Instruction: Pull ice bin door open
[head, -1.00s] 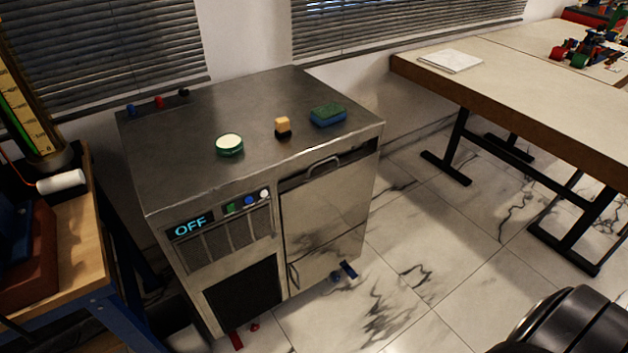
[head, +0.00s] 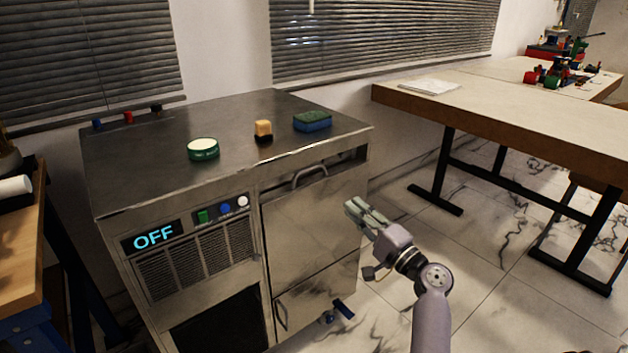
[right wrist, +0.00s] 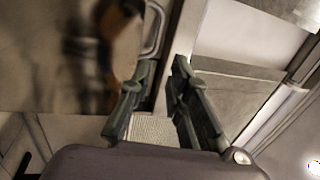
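The ice bin door (head: 314,227) is a shiny steel panel at the front right of the steel ice machine (head: 225,170). It looks closed. Its curved handle (head: 310,174) is at the door's top edge; it also shows in the right wrist view (right wrist: 156,28). My right gripper (head: 354,206) is in front of the machine, to the right of and lower than the handle, apart from it. In the right wrist view its two fingers (right wrist: 161,68) are apart with nothing between them. My left gripper is not in view.
A round green-and-white tin (head: 203,149), an orange-and-black block (head: 263,131) and a green-blue sponge (head: 312,121) sit on the machine top. The display reads OFF. A blue-handled valve (head: 343,309) sticks out low at the right. A table (head: 480,110) stands right; floor between is clear.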

